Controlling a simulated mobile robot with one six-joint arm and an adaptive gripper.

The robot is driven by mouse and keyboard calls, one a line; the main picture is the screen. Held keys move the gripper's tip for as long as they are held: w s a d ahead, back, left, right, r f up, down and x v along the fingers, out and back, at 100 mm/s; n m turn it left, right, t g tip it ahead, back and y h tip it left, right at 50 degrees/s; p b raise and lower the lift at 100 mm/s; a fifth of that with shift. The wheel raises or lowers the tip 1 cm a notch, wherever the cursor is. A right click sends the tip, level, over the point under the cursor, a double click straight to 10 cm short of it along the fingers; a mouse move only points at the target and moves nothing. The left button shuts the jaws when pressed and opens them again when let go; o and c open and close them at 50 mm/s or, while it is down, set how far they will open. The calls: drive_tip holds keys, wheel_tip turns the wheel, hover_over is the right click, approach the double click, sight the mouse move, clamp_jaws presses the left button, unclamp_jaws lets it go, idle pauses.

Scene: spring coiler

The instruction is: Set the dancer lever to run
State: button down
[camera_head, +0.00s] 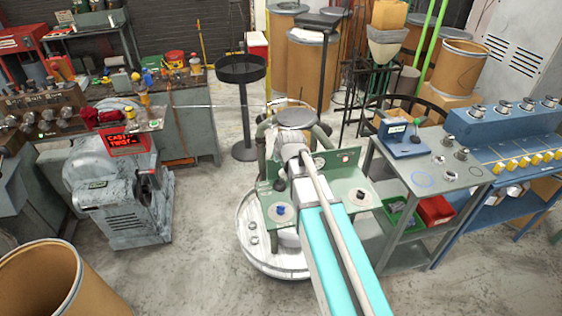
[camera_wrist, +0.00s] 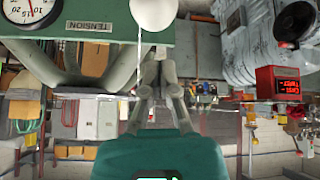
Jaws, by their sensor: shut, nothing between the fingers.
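In the wrist view a white ball (camera_wrist: 153,12) shows at the top edge, beside a green panel (camera_wrist: 105,32) with a TENSION label and a round dial (camera_wrist: 24,14). The ball may be the dancer lever's knob. In the head view my arm hides the gripper and the lever cannot be identified.
In the head view a grey machine with a red display (camera_head: 126,141) stands left. A black round stand (camera_head: 241,70) is behind. A grey table (camera_head: 445,178) with a blue device (camera_head: 403,139) stands right. A thin wire (camera_head: 225,105) crosses from the left. Open floor lies between the machine and my base.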

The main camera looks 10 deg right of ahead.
drive_tip(key=s+r+p, duration=0.5)
drive_tip(key=s+r, duration=0.1)
drive_tip(key=s, duration=0.1)
drive_tip(key=shift+s+d, duration=0.2)
drive_tip(key=shift+d, duration=0.1)
idle(0.5)
drive_tip(key=s+f+m+g, duration=0.1)
drive_tip(key=s+f+g, duration=0.1)
drive_tip(key=s, duration=0.2)
drive_tip(key=s+f+g+b, duration=0.1)
drive_tip(key=s+g, duration=0.1)
drive_tip(key=s, duration=0.3)
drive_tip(key=s+f+m+g+h, duration=0.1)
drive_tip(key=s+f+g, duration=0.1)
drive_tip(key=s, duration=0.3)
drive_tip(key=shift+s+d+f+m+g+b, duration=0.25)
drive_tip(key=shift+d+f+m+g+b, duration=0.15)
drive_tip(key=shift+g, duration=0.2)
drive_tip(key=shift+r, duration=0.1)
idle(0.5)
